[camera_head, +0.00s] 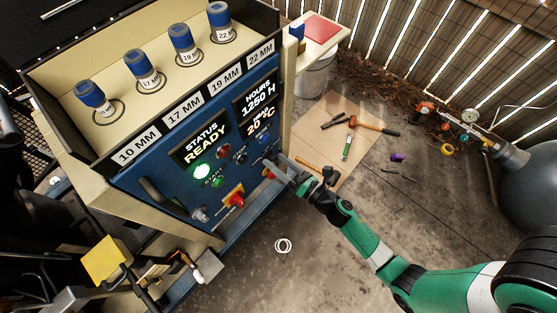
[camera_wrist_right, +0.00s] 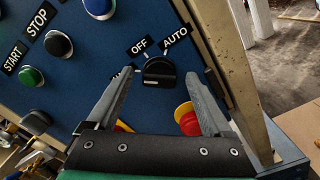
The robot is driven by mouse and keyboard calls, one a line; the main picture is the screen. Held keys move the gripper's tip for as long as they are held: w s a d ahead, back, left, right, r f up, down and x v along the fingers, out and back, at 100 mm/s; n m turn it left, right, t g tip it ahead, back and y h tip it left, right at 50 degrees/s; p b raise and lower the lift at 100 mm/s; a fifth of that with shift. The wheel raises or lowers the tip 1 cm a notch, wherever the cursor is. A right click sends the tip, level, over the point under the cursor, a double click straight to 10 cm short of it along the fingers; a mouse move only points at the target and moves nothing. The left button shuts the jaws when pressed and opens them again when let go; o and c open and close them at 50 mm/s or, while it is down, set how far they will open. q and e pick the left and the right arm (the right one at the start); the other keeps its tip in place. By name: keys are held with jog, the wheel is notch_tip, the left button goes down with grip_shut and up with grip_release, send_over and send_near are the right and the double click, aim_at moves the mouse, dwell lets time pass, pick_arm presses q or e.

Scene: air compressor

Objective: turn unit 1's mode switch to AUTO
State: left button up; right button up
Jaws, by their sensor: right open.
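The mode switch (camera_wrist_right: 158,72) is a black rotary knob on the blue panel (camera_wrist_right: 85,60), with an OFF label (camera_wrist_right: 139,46) at its upper left and an AUTO label (camera_wrist_right: 175,38) at its upper right. Which label it points to is hard to tell. My right gripper (camera_wrist_right: 159,76) is open, one finger on each side of the knob. Contact cannot be made out. In the head view my right gripper (camera_head: 280,169) is at the right side of the control panel (camera_head: 160,188) and hides the knob. My left gripper is not in view.
A green START button (camera_wrist_right: 31,76) and black STOP button (camera_wrist_right: 58,45) sit left of the knob. A red-and-yellow switch (camera_wrist_right: 187,120) shows behind the right finger. Tools lie on a floor board (camera_head: 335,165).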

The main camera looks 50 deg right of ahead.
grip_shut()
dwell(0.4)
jog(key=shift+m, duration=0.3)
jog(key=m+p, duration=0.1)
jog(key=m, duration=0.3)
jog(key=m+p, duration=0.2)
jog(key=m, duration=0.3)
jog(key=shift+d+f+m, duration=0.1)
jog(key=shift+f+m, duration=0.05)
jog(key=shift+m, duration=0.25)
jog(key=m+p, duration=0.1)
jog(key=m, duration=0.4)
jog(key=shift+f, duration=0.15)
jog(key=shift+f+m+p, duration=0.1)
jog(key=shift+m+p, duration=0.6)
jog(key=shift+m, duration=1.6)
